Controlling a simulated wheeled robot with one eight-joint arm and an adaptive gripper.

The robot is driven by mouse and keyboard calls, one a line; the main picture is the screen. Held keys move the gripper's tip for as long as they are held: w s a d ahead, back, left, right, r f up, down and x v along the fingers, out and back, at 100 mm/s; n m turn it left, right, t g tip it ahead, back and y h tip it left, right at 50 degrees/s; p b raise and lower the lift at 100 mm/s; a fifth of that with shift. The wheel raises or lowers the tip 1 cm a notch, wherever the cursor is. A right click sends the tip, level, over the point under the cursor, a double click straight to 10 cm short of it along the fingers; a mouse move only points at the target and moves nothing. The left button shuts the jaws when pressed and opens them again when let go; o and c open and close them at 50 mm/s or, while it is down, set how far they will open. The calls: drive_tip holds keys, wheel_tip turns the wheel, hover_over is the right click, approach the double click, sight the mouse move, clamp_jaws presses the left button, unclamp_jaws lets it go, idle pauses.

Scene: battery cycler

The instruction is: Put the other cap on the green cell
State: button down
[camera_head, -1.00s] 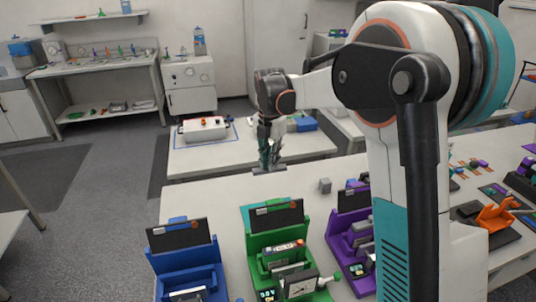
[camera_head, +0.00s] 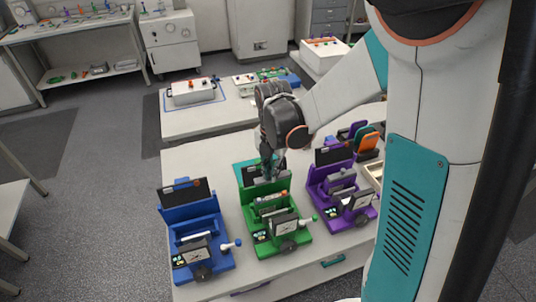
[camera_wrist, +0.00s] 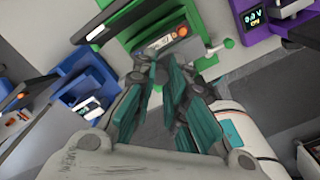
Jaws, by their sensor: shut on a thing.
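The green station (camera_head: 285,238) stands in the middle of the near table. A cell with a pale label and an orange end (camera_head: 270,200) lies in it, and it also shows in the wrist view (camera_wrist: 165,43).
A blue station (camera_head: 200,240) stands to the left and a purple station (camera_head: 342,190) to the right, both close by. Upright panels rise at the back of each. A second table (camera_head: 215,118) behind holds a white box (camera_head: 192,92). Some clear tabletop (camera_head: 195,160) lies behind the blue station.

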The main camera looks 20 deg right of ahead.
drive_tip(key=shift+f+b, duration=2.1)
drive_tip(key=shift+f, duration=0.95)
drive_tip(key=shift+f+b, duration=0.65)
drive_tip(key=shift+f, duration=0.1)
drive_tip(key=shift+f+b, duration=0.55)
drive_tip(key=shift+b, duration=0.45)
drive_tip(key=c, duration=1.5)
unclamp_jaws()
drive_tip(key=shift+c, duration=0.2)
drive_tip(key=o, duration=0.5)
